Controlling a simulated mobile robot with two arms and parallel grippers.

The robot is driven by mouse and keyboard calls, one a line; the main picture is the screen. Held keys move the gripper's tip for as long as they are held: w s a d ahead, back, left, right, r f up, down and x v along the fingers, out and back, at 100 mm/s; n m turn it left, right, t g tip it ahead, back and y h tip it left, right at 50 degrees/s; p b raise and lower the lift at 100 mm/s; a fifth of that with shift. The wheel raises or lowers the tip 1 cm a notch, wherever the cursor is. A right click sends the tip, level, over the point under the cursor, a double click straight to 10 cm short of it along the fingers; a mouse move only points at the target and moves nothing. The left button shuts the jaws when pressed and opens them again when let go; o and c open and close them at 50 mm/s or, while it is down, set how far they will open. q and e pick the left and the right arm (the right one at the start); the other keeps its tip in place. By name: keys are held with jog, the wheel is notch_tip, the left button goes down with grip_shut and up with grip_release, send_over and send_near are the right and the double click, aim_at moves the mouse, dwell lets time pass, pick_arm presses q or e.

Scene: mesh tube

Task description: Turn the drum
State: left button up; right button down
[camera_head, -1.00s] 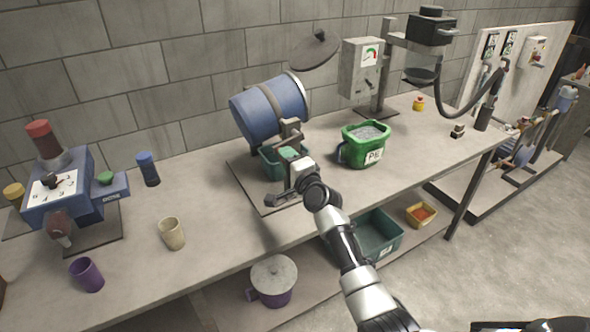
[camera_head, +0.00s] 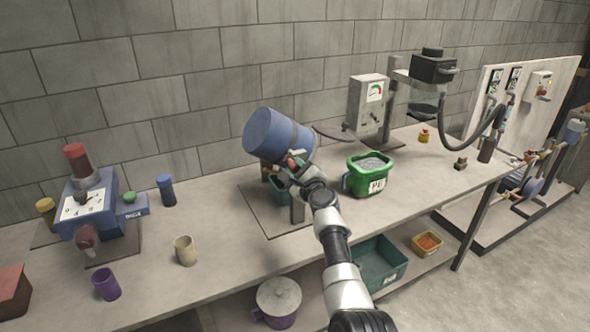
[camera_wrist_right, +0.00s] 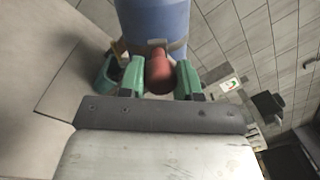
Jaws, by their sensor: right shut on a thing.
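The blue drum (camera_head: 278,135) is on its stand on the workbench, tilted with its closed, flat end up to the left. It also fills the top of the right wrist view (camera_wrist_right: 152,20). A red handle (camera_wrist_right: 158,72) on the drum's side sits between the green fingertips of my right gripper (camera_wrist_right: 160,78). In the head view my right gripper (camera_head: 297,170) is at the drum's lower front, shut on the handle. The drum's mouth is hidden. My left gripper is not in view.
A teal bin (camera_head: 280,190) stands below the drum. A green tub (camera_head: 369,177) of grey pellets is just right of it. A grey gauge box (camera_head: 367,105) stands behind. A beige cup (camera_head: 185,251) and purple cup (camera_head: 106,285) are at the front left.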

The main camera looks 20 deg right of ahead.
jog(key=shift+d+r+m+p, duration=0.3)
jog(key=shift+r+m+p, duration=0.05)
jog(key=shift+r+m, duration=0.15)
jog(key=shift+d+f, duration=0.1)
jog(key=c, duration=0.8)
grip_release()
jog(key=shift+f, duration=0.1)
jog(key=s, duration=0.7)
jog(key=s+p, duration=0.1)
jog(key=s, duration=0.2)
jog(key=shift+s+d+f, duration=0.15)
jog(key=shift+s+f, duration=0.15)
jog(key=shift+s, duration=0.1)
